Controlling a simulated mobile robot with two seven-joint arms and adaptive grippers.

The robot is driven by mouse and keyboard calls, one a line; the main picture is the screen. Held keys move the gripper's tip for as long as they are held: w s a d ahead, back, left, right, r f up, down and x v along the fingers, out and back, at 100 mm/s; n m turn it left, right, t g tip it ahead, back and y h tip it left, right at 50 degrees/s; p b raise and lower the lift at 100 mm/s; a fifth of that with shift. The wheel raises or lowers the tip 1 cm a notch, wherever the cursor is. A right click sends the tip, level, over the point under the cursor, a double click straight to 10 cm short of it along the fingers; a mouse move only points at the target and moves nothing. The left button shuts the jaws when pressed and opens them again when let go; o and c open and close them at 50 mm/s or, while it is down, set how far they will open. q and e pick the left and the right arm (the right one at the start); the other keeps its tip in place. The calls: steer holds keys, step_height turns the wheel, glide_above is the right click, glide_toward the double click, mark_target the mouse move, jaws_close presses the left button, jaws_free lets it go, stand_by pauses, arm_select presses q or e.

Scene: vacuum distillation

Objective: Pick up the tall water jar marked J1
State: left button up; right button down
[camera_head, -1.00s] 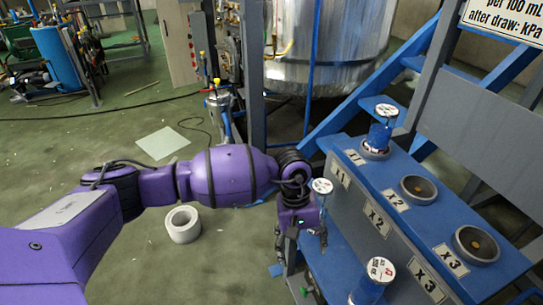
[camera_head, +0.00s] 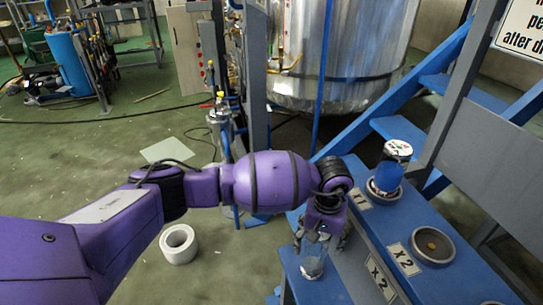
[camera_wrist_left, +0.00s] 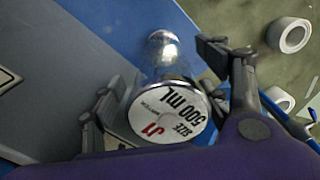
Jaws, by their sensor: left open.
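The jar marked J1 (camera_wrist_left: 168,112), a clear jar with a white lid reading "SIZE 500 mL", stands between the fingers of my left gripper (camera_wrist_left: 165,75) in the left wrist view. In the head view my left gripper (camera_head: 321,241) points down over the jar, and its clear lower body (camera_head: 313,266) shows below the fingers on the blue lower step. The lid is hidden there by the gripper. The fingers are open, one on each side of the jar; whether they touch it I cannot tell. My right gripper is not in view.
A jar with blue contents (camera_head: 388,176) and a white lid stands in the X1 seat on the blue upper shelf (camera_head: 400,222). The X2 seat (camera_head: 433,246) holds no jar. Blue stairs and a grey post stand close by. A white roll (camera_head: 179,244) lies on the floor.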

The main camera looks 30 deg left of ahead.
arm_select(q)
step_height(320, 180, down, 4)
steer(key=shift+w+a+r, duration=0.15)
steer(key=shift+r, duration=0.1)
steer(key=shift+f, duration=0.1)
steer(key=c, duration=1.3)
steer(key=shift+c, duration=0.4)
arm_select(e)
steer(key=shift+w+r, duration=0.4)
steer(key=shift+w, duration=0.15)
arm_select(q)
steer(key=shift+w, duration=0.1)
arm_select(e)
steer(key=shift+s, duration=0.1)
